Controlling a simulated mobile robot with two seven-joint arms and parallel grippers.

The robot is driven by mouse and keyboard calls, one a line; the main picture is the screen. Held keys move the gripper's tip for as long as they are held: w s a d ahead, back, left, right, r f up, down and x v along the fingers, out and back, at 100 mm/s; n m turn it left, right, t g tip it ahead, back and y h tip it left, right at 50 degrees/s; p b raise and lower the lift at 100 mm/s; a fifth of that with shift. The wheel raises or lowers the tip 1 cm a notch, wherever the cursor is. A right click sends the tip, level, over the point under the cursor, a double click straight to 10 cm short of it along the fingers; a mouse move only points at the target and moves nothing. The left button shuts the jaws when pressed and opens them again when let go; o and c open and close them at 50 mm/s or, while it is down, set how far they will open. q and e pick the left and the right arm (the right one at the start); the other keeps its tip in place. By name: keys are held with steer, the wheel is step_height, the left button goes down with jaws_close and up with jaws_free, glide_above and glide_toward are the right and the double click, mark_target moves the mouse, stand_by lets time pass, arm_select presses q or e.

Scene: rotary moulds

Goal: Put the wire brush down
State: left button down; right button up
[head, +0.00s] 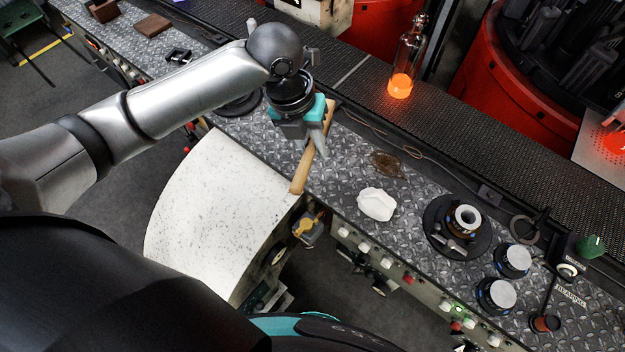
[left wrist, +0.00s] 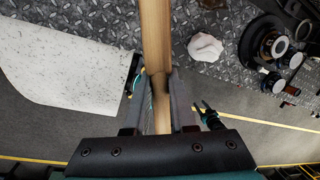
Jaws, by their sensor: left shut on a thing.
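The wire brush shows as a long, light wooden bar (head: 301,172) in the head view. It also runs up the middle of the left wrist view (left wrist: 155,38). My left gripper (head: 315,143) is shut around it, with one finger on each side (left wrist: 160,82). The brush slants over the diamond-plate bench (head: 345,180), its near end at the bench's front edge beside the speckled white panel. The bristles cannot be made out. I cannot tell the exact gap between brush and bench. My right gripper is not in view.
Farther right are a round dark plate with a metal ring (head: 466,218) and white-topped cylinders (head: 513,260). A glowing orange bottle (head: 401,84) stands on the belt behind.

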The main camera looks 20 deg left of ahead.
arm_select(q)
glide_above(316, 192)
steer(key=f, duration=0.9)
steer(key=shift+s+a+f+b, duration=0.1)
steer(key=shift+a+f+b, duration=0.1)
steer(key=shift+a+b, duration=0.15)
steer(key=shift+s+a+x, duration=0.1)
steer(key=shift+a+x, duration=0.05)
steer(key=shift+x, duration=0.65)
steer(key=shift+s+a+x, duration=0.1)
steer(key=shift+a+x, duration=0.05)
steer(key=shift+x, duration=0.6)
steer(key=shift+s+a+x, duration=0.1)
steer(key=shift+a+x, duration=0.05)
steer(key=shift+x, duration=0.65)
steer(key=shift+f+b, duration=0.15)
steer(key=shift+b, duration=0.15)
steer(key=c, duration=1.2)
jaws_free()
steer(key=shift+f, duration=0.15)
steer(key=o, duration=0.5)
steer(key=shift+c, duration=0.2)
steer(key=shift+a+r, duration=0.15)
steer(key=shift+r, duration=0.45)
steer(key=p+v, duration=0.1)
steer(key=v, duration=1)
